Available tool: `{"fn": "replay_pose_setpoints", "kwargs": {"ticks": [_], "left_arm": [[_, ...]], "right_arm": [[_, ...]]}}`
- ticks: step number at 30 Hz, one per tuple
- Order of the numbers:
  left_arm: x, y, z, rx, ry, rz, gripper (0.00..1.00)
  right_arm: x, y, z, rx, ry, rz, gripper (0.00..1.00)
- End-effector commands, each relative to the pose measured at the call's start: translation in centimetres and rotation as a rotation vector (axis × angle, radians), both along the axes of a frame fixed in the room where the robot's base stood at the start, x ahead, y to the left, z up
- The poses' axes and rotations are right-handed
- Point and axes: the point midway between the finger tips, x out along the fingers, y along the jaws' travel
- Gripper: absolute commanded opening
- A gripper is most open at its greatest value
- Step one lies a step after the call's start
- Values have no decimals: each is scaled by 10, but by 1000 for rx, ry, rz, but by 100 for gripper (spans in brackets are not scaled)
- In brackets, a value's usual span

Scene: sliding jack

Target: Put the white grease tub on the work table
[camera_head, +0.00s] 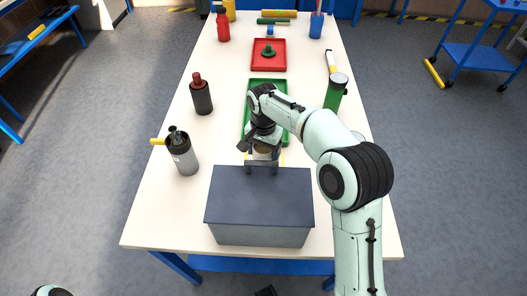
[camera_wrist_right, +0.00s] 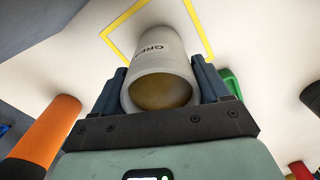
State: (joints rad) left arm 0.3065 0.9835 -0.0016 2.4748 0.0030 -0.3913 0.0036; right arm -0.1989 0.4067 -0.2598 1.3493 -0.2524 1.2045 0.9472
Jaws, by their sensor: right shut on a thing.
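The white grease tub (camera_wrist_right: 152,58) is between the two fingers of my right gripper (camera_wrist_right: 160,88) in the right wrist view. Its label reads "GRE" and its open end shows a tan-brown inside. In the head view the tub (camera_head: 265,152) is mostly hidden by my right gripper (camera_head: 262,146). The gripper is shut on it, over the white work table (camera_head: 226,62), just behind the grey box. I cannot tell whether the tub touches the table top. My left gripper is not in view.
A yellow outline (camera_wrist_right: 126,17) is marked on the table beyond the tub. A grey box (camera_head: 260,195) with a dark lid stands in front. A green tray (camera_head: 267,81) and red tray (camera_head: 257,68) lie behind. Bottles stand left, including a grey one (camera_head: 184,158).

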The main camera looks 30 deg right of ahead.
Motion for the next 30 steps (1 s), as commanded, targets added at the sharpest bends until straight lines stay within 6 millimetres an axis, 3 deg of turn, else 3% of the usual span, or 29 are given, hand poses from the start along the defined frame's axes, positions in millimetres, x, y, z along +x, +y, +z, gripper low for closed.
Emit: {"fn": "replay_pose_setpoints", "kwargs": {"ticks": [11, 12, 14, 23, 30], "left_arm": [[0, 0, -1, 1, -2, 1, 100], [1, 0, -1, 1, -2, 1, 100], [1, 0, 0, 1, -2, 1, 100], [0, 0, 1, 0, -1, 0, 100], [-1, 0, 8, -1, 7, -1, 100]], "right_arm": [[0, 0, -3, 0, -2, -1, 36], [0, 0, -3, 0, -2, -1, 85], [0, 0, -3, 0, -1, -1, 100], [0, 0, 2, 0, -2, 0, 100], [1, 0, 44, 1, -8, -1, 100]]}}
